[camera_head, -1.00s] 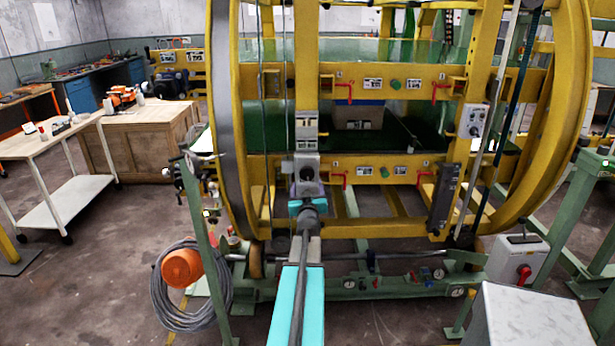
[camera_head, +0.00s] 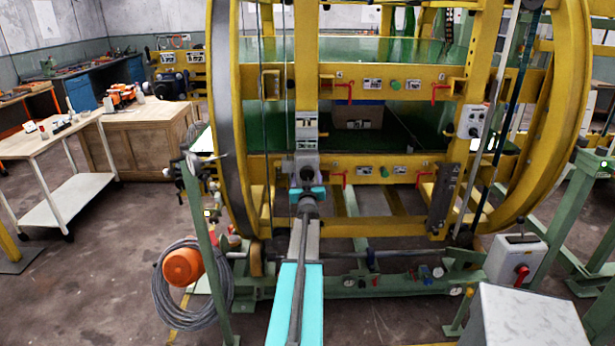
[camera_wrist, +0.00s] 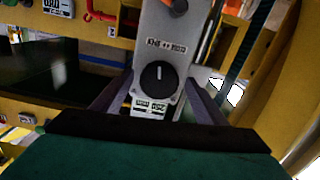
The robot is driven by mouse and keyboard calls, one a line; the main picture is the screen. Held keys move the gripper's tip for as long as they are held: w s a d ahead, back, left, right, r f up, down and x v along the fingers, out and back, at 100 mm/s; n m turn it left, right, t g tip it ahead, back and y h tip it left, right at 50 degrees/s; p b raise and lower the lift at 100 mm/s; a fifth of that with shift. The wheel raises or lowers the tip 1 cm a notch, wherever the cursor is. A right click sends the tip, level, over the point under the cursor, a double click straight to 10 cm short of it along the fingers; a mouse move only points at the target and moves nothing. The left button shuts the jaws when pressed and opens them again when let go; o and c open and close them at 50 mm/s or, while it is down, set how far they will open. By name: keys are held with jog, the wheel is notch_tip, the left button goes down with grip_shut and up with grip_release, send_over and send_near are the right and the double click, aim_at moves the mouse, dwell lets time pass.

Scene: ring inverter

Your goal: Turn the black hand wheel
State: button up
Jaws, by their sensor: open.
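A black round knob (camera_wrist: 158,75) with a white line across it sits on a grey panel (camera_wrist: 166,40) in the wrist view, and I take it for the hand wheel. The white line stands nearly upright. My gripper (camera_wrist: 157,92) is open, with one dark finger on each side of the knob in the picture. No contact shows, and the gap in depth is unclear. In the head view my wrist (camera_head: 307,190) is in front of the left yellow upright. The fingers and the knob between them cannot be made out there.
The large yellow ring frame (camera_head: 545,200) fills the middle and right. Red handles (camera_head: 437,92) stick out from its cross beams. A grey control box (camera_head: 473,121) hangs on the right upright. A cable coil (camera_head: 168,308) and a workbench (camera_head: 140,115) stand left, with open floor between.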

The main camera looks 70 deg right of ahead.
jog(key=shift+w+d, duration=0.1)
jog(key=shift+d, duration=0.2)
jog(key=shift+c, duration=0.3)
jog(key=c, duration=1)
jog(key=shift+w+r, duration=0.1)
jog(key=shift+m+p, duration=0.3)
